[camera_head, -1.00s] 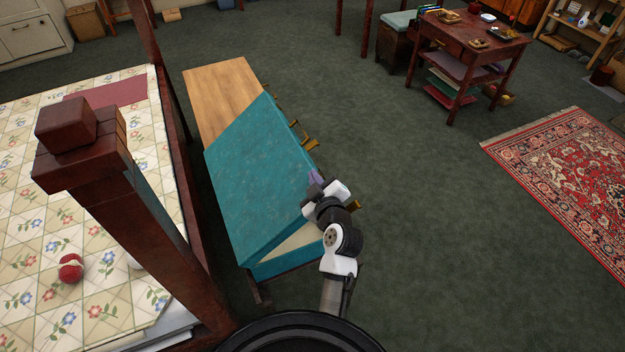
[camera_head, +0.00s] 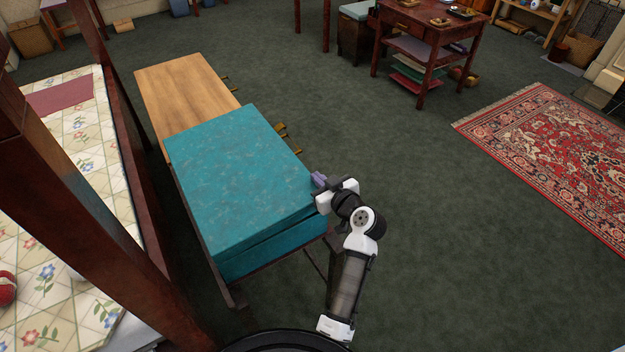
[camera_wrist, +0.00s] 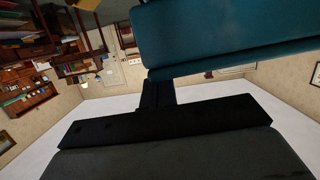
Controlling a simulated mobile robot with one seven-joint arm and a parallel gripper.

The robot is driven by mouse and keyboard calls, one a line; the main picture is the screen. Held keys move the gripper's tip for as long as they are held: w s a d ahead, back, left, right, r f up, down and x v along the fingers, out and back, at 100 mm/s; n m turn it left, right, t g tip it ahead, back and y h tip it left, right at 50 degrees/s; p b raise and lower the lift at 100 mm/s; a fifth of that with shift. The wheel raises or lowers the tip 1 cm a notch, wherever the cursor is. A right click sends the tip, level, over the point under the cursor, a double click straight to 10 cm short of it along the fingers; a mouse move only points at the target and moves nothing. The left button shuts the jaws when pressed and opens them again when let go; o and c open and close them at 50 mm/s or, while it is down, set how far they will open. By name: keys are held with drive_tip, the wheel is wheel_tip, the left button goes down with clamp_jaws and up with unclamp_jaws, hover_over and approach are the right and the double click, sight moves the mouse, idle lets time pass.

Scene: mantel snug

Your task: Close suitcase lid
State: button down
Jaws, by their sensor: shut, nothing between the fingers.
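The teal suitcase (camera_head: 235,175) lies on a wooden bench (camera_head: 185,88) beside the bed. Its lid (camera_head: 230,165) is down over the base (camera_head: 275,245), with a thin dark seam along the near side; I cannot tell whether it is fully flush. My gripper (camera_head: 319,180) is shut and empty at the suitcase's right edge, by the lid's near right corner. In the wrist view a teal part of the suitcase (camera_wrist: 220,35) fills the top, close to the dark gripper parts. Whether the fingers touch the lid is unclear.
The bed (camera_head: 60,240) with its dark wooden post (camera_head: 90,200) stands close on the left. Green carpet on the right is open floor. A red patterned rug (camera_head: 560,150) and a small wooden table (camera_head: 430,40) are farther off.

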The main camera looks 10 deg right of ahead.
drive_tip(key=shift+d+f+m+b, duration=0.15)
drive_tip(key=shift+f+b, duration=0.15)
drive_tip(key=shift+f, duration=0.35)
drive_tip(key=shift+d+f+m+b, duration=0.15)
drive_tip(key=shift+f+b, duration=0.15)
drive_tip(key=shift+f, duration=0.3)
drive_tip(key=shift+a+f, duration=0.1)
drive_tip(key=shift+f, duration=0.05)
